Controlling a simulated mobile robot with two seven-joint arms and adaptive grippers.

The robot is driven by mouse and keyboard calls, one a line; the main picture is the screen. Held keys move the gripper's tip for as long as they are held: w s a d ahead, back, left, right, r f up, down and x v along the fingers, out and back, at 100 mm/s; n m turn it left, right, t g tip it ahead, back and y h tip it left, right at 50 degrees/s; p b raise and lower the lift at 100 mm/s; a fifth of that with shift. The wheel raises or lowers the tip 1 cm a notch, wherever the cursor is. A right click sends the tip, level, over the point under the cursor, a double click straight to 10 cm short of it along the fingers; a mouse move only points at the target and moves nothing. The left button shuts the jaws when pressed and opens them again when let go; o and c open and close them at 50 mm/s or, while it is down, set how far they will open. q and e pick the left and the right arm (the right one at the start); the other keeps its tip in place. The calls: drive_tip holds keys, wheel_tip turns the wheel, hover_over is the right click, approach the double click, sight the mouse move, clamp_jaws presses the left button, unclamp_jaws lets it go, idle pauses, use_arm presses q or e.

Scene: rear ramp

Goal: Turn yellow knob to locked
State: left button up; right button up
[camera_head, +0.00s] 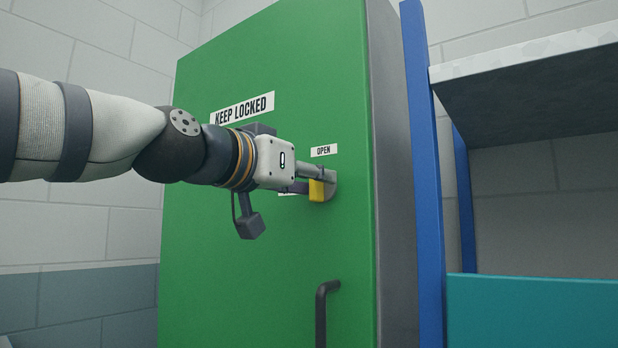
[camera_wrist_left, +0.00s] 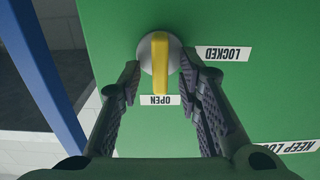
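The yellow knob (camera_head: 317,191) sits on a round grey base on the green cabinet door (camera_head: 240,290). In the left wrist view, which shows the door upside down, the yellow knob (camera_wrist_left: 160,66) points at the OPEN label (camera_wrist_left: 159,100). The LOCKED label (camera_wrist_left: 222,54) is beside it. In the head view, the OPEN label (camera_head: 324,150) is above the knob, and a label left of it is mostly hidden by my gripper. My left gripper (camera_head: 318,180) is open, its fingers (camera_wrist_left: 158,77) apart on either side of the knob; contact is unclear. My right gripper is not in view.
A dark door handle (camera_head: 322,312) stands out below the knob. A KEEP LOCKED sign (camera_head: 243,108) is higher on the door. A blue post (camera_head: 424,170) and grey shelf (camera_head: 530,75) stand close on the right. The wall (camera_head: 80,235) is at the left.

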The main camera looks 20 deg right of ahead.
use_arm(q)
clamp_jaws()
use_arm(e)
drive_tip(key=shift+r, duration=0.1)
use_arm(q)
drive_tip(key=n, duration=0.5)
drive_tip(key=n+p, duration=0.1)
drive_tip(key=n, duration=0.2)
drive_tip(key=shift+w+a+f, duration=0.15)
drive_tip(key=shift+w+a, duration=0.05)
drive_tip(key=shift+w, duration=0.1)
drive_tip(key=n, duration=0.9)
drive_tip(key=shift+w+a+f+n, duration=0.1)
drive_tip(key=shift+f+n, duration=0.3)
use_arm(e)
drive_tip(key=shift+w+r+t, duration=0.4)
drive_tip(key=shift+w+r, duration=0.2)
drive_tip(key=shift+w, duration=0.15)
